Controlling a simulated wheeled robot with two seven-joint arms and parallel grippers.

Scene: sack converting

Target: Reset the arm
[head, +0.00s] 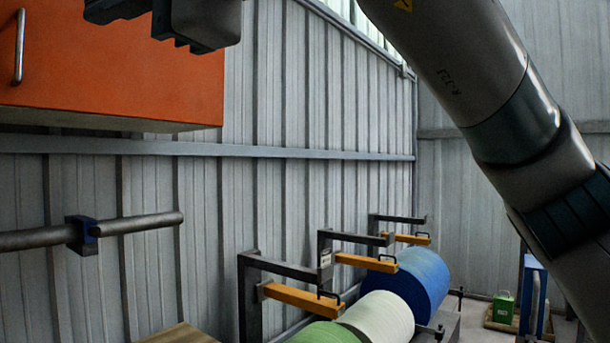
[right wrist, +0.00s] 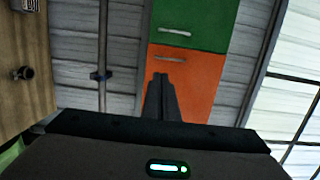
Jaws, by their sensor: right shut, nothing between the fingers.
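My right arm (head: 470,60) rises across the right side of the head view and bends out past the top edge. My right gripper (head: 108,10) shows at the top left of the head view, partly cut off by the frame, in front of the orange cabinet. In the right wrist view its dark fingers (right wrist: 160,85) are together and empty, pointing toward the orange cabinet front (right wrist: 186,80). My left gripper is not in view.
An orange cabinet (head: 110,85) hangs on the corrugated wall, with a green one (right wrist: 190,22) beside it. A bar (head: 140,222) juts out at left. Green, white (head: 380,318) and blue rolls (head: 410,283) stand below on racks with yellow arms (head: 300,298).

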